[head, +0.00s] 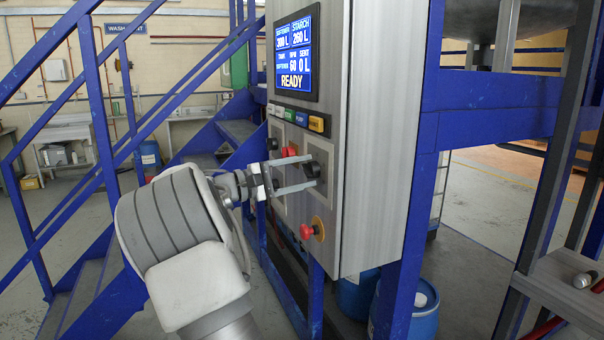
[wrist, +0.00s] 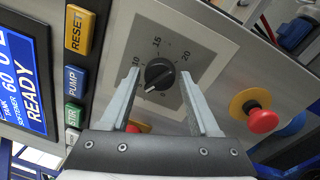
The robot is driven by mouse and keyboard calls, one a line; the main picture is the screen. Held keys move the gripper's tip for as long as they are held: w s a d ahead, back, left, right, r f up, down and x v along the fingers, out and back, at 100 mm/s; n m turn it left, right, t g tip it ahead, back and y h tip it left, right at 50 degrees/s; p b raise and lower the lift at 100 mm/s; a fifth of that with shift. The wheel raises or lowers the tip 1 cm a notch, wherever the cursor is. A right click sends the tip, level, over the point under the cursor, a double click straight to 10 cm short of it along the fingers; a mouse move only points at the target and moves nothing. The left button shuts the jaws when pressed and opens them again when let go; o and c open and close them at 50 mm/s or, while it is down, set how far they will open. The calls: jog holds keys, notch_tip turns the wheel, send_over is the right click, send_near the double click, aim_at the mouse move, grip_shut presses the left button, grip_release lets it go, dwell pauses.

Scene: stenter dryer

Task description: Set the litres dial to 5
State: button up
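The litres dial (wrist: 160,73) is a round black knob on a grey scale plate, with 10, 15 and 20 readable around it. Its white pointer line points to the lower left in the wrist view, below the 10; the lower numbers are hidden by a finger or too small to read. The dial also shows in the head view (head: 312,169), on the cabinet front. My gripper (wrist: 160,71) is open, with one finger on each side of the knob and gaps showing between them. In the head view my gripper (head: 309,172) reaches the panel from the left.
A screen (head: 297,52) reads READY, with SENT 0 L. Below it is a row of coloured buttons (head: 298,118), including a yellow RESET (wrist: 79,31). A red mushroom button (wrist: 263,120) on a yellow base sits beside the dial plate. Blue stair rails (head: 97,120) stand left.

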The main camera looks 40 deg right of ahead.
jog(key=shift+o, duration=1)
jog(key=shift+a, duration=0.1)
jog(key=v, duration=1.7)
jog(key=shift+b, duration=0.3)
jog(key=shift+a, duration=0.1)
